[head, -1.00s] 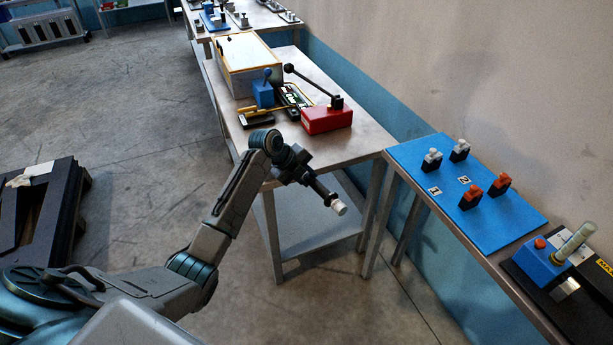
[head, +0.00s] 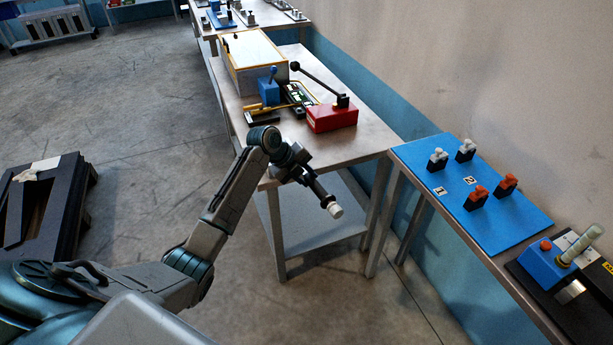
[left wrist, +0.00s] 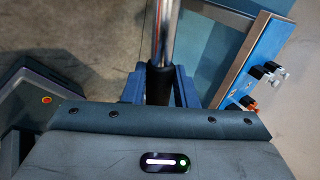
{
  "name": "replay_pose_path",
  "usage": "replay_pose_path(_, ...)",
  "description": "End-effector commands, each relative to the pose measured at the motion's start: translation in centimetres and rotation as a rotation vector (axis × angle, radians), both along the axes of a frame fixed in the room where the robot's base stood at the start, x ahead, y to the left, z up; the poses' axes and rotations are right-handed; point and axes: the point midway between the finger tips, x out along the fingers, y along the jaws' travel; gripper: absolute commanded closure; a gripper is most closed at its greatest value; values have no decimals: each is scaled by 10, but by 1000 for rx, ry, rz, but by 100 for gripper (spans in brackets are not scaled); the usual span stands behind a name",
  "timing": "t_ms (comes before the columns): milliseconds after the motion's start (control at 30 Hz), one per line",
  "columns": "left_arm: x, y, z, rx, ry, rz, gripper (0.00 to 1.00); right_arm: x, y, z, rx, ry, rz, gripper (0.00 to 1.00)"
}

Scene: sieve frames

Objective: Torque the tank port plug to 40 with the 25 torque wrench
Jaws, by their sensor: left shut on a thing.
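My left gripper (head: 307,178) is shut on a tool with a dark shaft and a pale end (head: 334,210), which points down and to the right over the gap beside the middle table. In the left wrist view the gripper's blue fingers (left wrist: 160,88) close around the black grip of this tool, and a chrome shaft (left wrist: 165,35) runs away from it. It appears to be a torque wrench, but no "25" marking can be read. I cannot identify a tank port plug for certain. My right gripper is not in view.
A blue board (head: 470,210) with grey and orange pegs and labels 1 and 2 lies on the right bench. A blue device with a pale upright rod (head: 580,244) stands nearer. The middle table (head: 365,146) holds a red block with a black lever (head: 332,116) and a box (head: 254,62).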

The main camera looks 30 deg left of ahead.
Motion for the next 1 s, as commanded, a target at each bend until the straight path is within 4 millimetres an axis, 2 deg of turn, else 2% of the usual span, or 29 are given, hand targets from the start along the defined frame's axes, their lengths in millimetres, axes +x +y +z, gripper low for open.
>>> replay_pose_path(1000,9,-5,2,1,-4,49,100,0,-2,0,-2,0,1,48)
